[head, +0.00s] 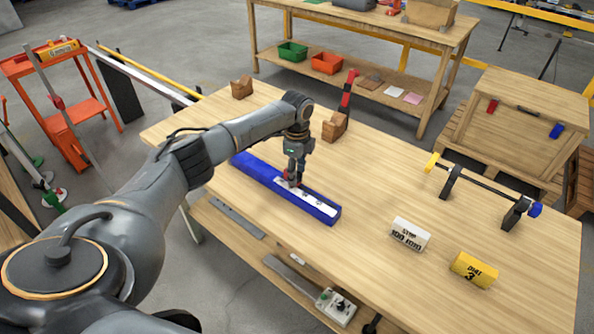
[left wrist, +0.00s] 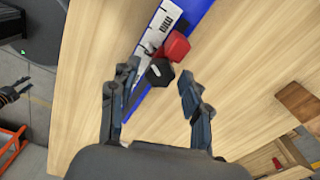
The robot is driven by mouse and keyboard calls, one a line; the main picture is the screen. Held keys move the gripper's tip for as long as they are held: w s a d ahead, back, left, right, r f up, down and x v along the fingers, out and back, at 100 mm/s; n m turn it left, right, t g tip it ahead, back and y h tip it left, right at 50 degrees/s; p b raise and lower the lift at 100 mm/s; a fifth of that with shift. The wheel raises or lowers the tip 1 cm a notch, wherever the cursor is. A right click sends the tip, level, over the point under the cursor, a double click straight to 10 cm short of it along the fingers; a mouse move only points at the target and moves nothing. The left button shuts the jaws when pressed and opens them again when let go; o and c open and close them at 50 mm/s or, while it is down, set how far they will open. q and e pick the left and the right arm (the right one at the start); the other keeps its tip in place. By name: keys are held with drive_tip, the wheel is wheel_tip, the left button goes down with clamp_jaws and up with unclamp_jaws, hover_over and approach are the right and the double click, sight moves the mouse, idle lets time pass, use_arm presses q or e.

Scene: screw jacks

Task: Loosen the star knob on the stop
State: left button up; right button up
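A long blue bar (head: 318,207) with a white printed scale lies on the wooden bench. The red stop (left wrist: 175,46) sits on the bar; in the head view it is mostly hidden behind my left gripper (head: 292,180). The black star knob (left wrist: 160,72) sticks out of the stop's near side in the left wrist view. My left gripper (left wrist: 159,72) is open, pointing down over the bar. The knob lies between its fingertips in the picture, with a gap on each side; the depth between them is hard to tell.
On the bench (head: 375,275) stand a white block (head: 410,233), a yellow block (head: 473,269), a black rod on supports (head: 478,181), and a wooden holder (head: 335,126) with a red-handled tool (head: 348,90). Another wooden block (head: 241,87) stands at the far left corner.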

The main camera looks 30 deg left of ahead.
use_arm(q)
drive_tip(key=c, duration=0.8)
drive_tip(key=shift+o, duration=0.2)
drive_tip(key=shift+d+r+n+p, duration=0.1)
drive_tip(key=shift+r+n+p, duration=0.1)
drive_tip(key=shift+n+p, duration=0.4)
drive_tip(key=shift+f+n+p, duration=0.15)
drive_tip(key=shift+n+p, duration=0.5)
drive_tip(key=shift+n, duration=0.15)
drive_tip(key=o, duration=1.1)
drive_tip(key=shift+o, duration=0.2)
wheel_tip(320, 180, up, 12)
